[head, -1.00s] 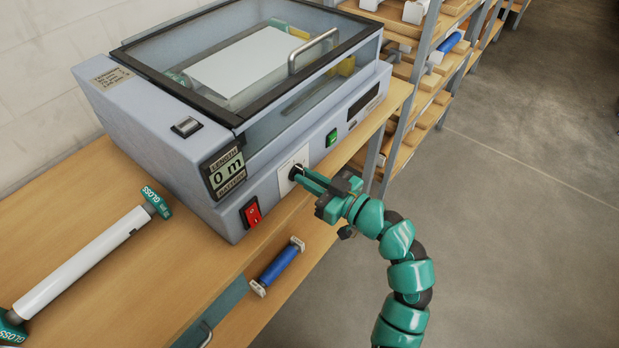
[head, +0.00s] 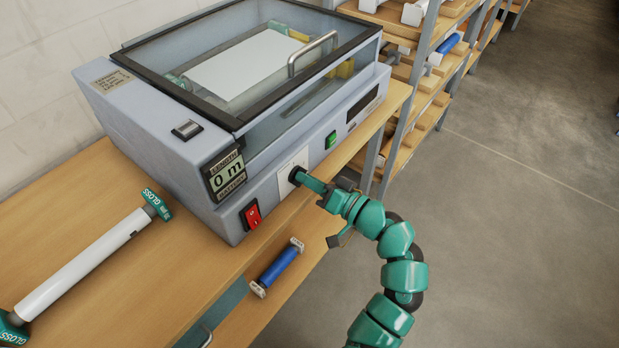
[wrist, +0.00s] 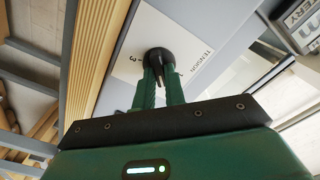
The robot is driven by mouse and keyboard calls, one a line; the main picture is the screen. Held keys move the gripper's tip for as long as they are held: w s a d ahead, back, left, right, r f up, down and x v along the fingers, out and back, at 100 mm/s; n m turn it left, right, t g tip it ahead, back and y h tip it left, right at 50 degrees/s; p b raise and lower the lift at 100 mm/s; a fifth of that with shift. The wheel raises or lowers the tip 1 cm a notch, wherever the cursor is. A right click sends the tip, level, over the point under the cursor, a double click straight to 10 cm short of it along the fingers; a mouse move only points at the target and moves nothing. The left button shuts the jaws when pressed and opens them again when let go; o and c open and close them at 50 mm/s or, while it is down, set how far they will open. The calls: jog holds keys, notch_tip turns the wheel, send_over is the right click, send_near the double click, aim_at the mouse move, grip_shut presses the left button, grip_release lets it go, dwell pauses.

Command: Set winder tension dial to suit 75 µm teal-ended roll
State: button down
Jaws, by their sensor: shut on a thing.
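The tension dial is a black round knob (wrist: 160,57) on a white plate (wrist: 180,38) marked TENSION in the wrist view. A 3 shows on the plate near the knob; its other marks are hidden or unclear. My gripper (head: 303,178) is shut on the knob, with its green fingers (wrist: 158,88) on either side of it. In the head view the knob is mostly hidden by the fingers. The teal-ended white roll (head: 84,262) lies on the bench at the left, its ends marked GLOSS; the small print on them is too small to read.
The laminator (head: 150,130) stands on the wooden bench (head: 70,205), its clear lid down. A red switch (head: 251,214), a green button (head: 331,139) and a 0 m display (head: 226,175) are near the dial. A blue roll (head: 278,267) sits below; shelves (head: 440,85) stand right.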

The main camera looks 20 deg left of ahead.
jog(key=shift+w+m+p, duration=0.1)
jog(key=shift+m+p, duration=1.1)
jog(key=shift+m, duration=2.1)
jog(key=c, duration=1.5)
grip_release()
jog(key=shift+f, duration=0.1)
jog(key=shift+o, duration=0.2)
